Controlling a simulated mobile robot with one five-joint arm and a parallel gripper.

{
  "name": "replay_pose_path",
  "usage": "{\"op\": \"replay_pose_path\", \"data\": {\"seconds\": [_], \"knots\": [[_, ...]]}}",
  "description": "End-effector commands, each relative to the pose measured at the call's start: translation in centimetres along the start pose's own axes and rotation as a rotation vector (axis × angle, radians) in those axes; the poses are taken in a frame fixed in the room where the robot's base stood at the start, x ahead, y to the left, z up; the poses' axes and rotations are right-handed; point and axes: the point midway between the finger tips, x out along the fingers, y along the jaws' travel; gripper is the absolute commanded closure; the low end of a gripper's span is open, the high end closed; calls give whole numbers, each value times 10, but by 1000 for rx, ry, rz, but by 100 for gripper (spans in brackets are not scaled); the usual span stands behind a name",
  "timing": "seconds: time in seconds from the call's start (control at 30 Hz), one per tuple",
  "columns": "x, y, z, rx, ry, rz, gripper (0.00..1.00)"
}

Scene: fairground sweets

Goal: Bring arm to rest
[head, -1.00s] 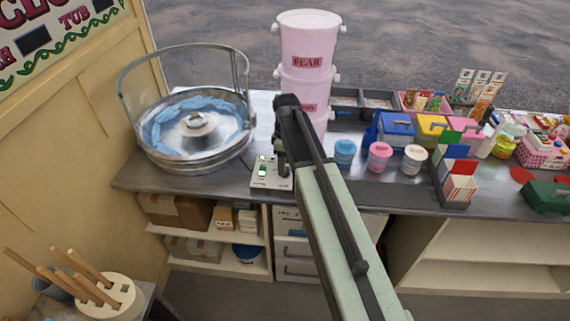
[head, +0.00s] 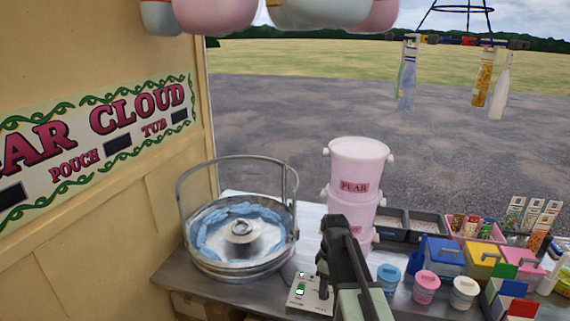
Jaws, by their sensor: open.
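My arm, pale green and black, rises from the bottom of the head view, in front of the counter. My gripper (head: 325,292) is at its far end, low over the white switch box (head: 308,299) with a green light. The jaws point down and are mostly hidden by the arm. I see nothing held in them, and I cannot tell whether they touch the box.
A round metal floss machine (head: 238,268) with blue floss stands left on the counter. Stacked pink pear buckets (head: 358,160) stand behind my arm. Small tubs (head: 425,287) and coloured boxes crowd the right. Bottles (head: 484,80) hang above.

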Motion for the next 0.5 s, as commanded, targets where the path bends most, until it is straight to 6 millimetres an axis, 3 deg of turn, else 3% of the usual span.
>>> {"op": "replay_pose_path", "data": {"seconds": [0.03,0.2,0.33,0.5], "knots": [[9,-27,17,69,0,4,45],[19,-89,56,537,9,29,45],[18,-104,67,854,20,40,45],[17,-99,64,1028,27,41,45]]}}
